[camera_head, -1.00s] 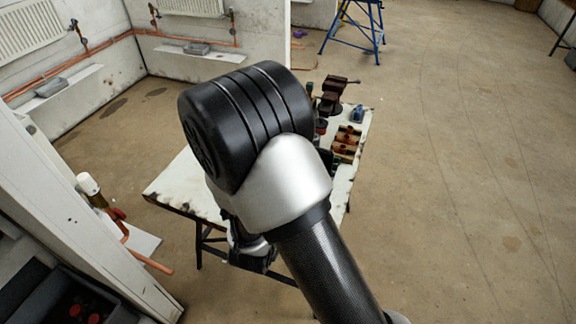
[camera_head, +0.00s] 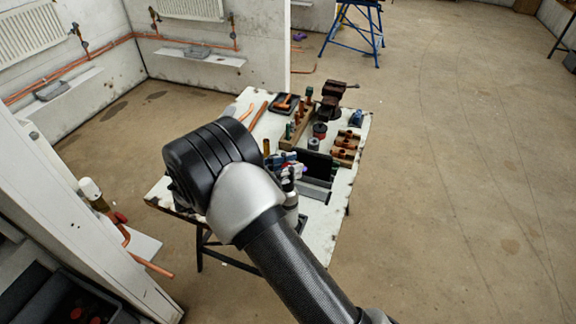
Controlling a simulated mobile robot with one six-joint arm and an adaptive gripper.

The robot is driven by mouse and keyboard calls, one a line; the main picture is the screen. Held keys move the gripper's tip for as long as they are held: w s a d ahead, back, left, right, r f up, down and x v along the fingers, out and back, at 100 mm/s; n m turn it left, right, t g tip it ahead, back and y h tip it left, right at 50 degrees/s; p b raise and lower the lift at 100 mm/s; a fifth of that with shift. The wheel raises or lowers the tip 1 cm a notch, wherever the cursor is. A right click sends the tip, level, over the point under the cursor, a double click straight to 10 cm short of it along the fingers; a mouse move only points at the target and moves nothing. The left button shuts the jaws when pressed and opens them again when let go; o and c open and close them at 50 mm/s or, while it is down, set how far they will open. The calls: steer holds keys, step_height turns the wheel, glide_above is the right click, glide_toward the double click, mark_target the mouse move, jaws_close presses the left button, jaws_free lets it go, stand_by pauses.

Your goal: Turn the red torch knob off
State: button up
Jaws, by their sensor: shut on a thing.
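My gripper (camera_head: 289,178) is small and partly hidden behind my arm, over the near part of the white workbench (camera_head: 343,185). It is shut at a small blue-grey item that looks like the torch (camera_head: 279,160). The red knob cannot be made out; it seems hidden at the jaws. A small violet-blue patch shows just right of the gripper, too small to name.
Beside the gripper is a dark open box (camera_head: 317,165). Farther back are a wooden rack (camera_head: 299,128), a vise (camera_head: 333,100) and a wooden block with copper fittings (camera_head: 345,148). A partition with a copper pipe (camera_head: 150,264) stands left. Floor right of the bench is clear.

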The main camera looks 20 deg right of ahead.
steer(key=shift+f+m+g+b, duration=0.1)
steer(key=shift+m+g+b, duration=0.1)
steer(key=shift+m+g, duration=0.85)
steer(key=shift+m+g+b, duration=0.2)
steer(key=shift+m+g, duration=0.35)
steer(key=shift+g, duration=1.2)
steer(key=o, duration=1.1)
